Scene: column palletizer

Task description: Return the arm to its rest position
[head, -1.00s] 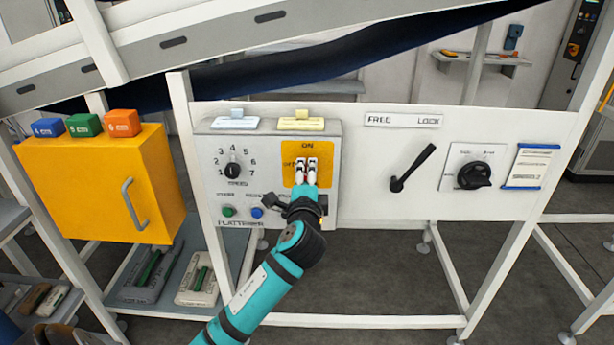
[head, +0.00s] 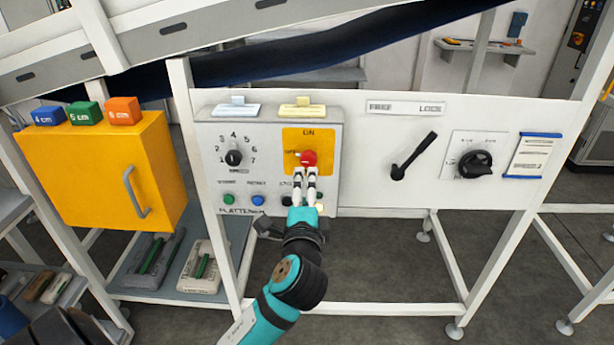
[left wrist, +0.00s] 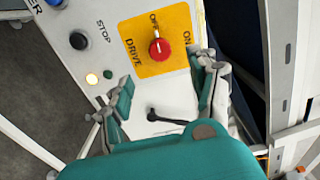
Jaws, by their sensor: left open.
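My left gripper (head: 306,188) is in front of the flattener control panel (head: 270,172), just below a red knob (head: 308,158) on a yellow plate (head: 297,139). Its fingers are open and hold nothing. In the left wrist view the open gripper (left wrist: 165,95) shows its two fingers well apart, with the red knob (left wrist: 160,48) beyond them, apart from the fingers. The plate there reads OFF, ON and DRIVE. The gripper hides part of the lower button row in the head view. My right gripper is not in view.
A black FREE/LOCK lever (head: 413,158) and a black rotary switch (head: 475,163) sit on the white board to the right. A yellow cabinet (head: 80,180) with a handle stands at the left. A lit button (left wrist: 91,79) shows beside the STOP button (left wrist: 78,41).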

